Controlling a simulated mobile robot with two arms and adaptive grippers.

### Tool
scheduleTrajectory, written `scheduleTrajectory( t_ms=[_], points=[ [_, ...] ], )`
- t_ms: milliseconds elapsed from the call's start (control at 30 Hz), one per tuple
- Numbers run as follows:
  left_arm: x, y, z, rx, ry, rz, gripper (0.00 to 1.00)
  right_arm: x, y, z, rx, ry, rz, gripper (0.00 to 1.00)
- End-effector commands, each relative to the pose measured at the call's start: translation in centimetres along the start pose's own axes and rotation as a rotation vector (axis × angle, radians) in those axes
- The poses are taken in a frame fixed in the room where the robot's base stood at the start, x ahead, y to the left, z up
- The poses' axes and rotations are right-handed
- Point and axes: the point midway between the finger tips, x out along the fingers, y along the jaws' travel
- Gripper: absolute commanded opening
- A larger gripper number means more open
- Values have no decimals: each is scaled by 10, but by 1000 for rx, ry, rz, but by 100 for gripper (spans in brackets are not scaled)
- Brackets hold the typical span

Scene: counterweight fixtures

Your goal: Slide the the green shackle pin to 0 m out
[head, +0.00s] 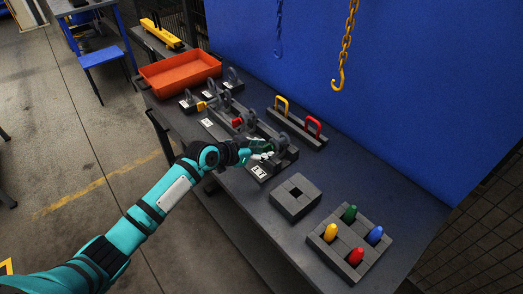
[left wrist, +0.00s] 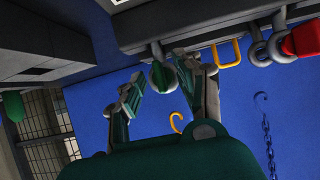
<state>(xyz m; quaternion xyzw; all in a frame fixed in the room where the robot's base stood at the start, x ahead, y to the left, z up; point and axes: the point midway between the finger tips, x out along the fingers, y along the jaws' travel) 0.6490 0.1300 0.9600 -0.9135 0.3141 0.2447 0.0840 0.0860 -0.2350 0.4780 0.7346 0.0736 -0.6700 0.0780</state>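The green shackle pin (left wrist: 160,75) shows in the left wrist view at a grey shackle under a dark fixture beam (left wrist: 190,30). In the head view a small green patch (head: 267,147) shows at the near end of the grey fixture, mostly covered by my left gripper (head: 262,152). In the left wrist view, my left gripper (left wrist: 166,92) has its fingers spread, one on each side of the pin, with visible gaps. Whether it touches the pin is unclear. How far out the pin stands cannot be told. My right gripper is not in view.
Red (head: 237,121) and yellow (head: 201,106) pins sit farther along the fixtures. An orange tray (head: 178,73) stands at the far left. A handle rack (head: 297,128), a square grey block (head: 295,198) and a coloured peg board (head: 349,244) are nearby. A yellow hook (head: 338,80) hangs above.

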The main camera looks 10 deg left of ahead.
Motion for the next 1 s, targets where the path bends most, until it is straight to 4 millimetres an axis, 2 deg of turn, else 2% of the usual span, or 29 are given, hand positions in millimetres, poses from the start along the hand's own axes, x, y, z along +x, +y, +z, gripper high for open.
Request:
scheduleTrajectory(
  t_ms=[700,1000],
  points=[
    [-65,0,-1,0,-1,-1,35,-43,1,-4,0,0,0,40],
    [-70,0,0,0,0,0,35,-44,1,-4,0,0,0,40]
  ],
)
